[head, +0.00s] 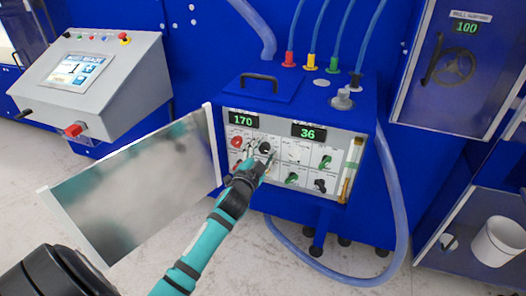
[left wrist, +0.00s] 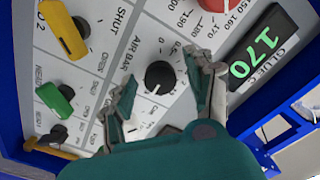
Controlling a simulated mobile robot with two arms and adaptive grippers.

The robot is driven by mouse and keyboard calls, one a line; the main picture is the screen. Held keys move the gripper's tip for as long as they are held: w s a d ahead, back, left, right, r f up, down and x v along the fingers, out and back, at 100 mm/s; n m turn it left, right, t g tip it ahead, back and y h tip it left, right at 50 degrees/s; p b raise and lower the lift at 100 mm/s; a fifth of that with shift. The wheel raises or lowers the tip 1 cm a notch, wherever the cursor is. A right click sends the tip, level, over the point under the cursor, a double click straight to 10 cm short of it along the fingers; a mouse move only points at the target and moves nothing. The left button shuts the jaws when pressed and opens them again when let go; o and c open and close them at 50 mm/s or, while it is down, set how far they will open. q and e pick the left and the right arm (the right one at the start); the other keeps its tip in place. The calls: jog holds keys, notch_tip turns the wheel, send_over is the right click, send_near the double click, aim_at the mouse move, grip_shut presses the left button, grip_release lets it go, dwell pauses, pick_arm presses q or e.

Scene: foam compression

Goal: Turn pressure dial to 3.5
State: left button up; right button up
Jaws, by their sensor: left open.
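The pressure dial is a small round black knob (head: 265,147) on the light panel of the blue cabinet. In the left wrist view the black dial (left wrist: 160,76) sits beside the words AIR BAR, with a printed scale around it. A pale mark shows on its face, but the exact value it points to is too small to read. My left gripper (head: 257,160) is in front of the panel at this dial. In the left wrist view its two teal fingers (left wrist: 163,73) are open, one on each side of the dial, with visible gaps. My right gripper is not in view.
A red knob (head: 237,141) and green knobs (head: 325,161) share the panel. Displays read 170 (head: 242,119) and 36 (head: 309,132). An open metal door (head: 140,185) stands left of my arm. A clear hose (head: 397,200) hangs right.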

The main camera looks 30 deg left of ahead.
pick_arm(q)
jog(key=v, duration=1.2)
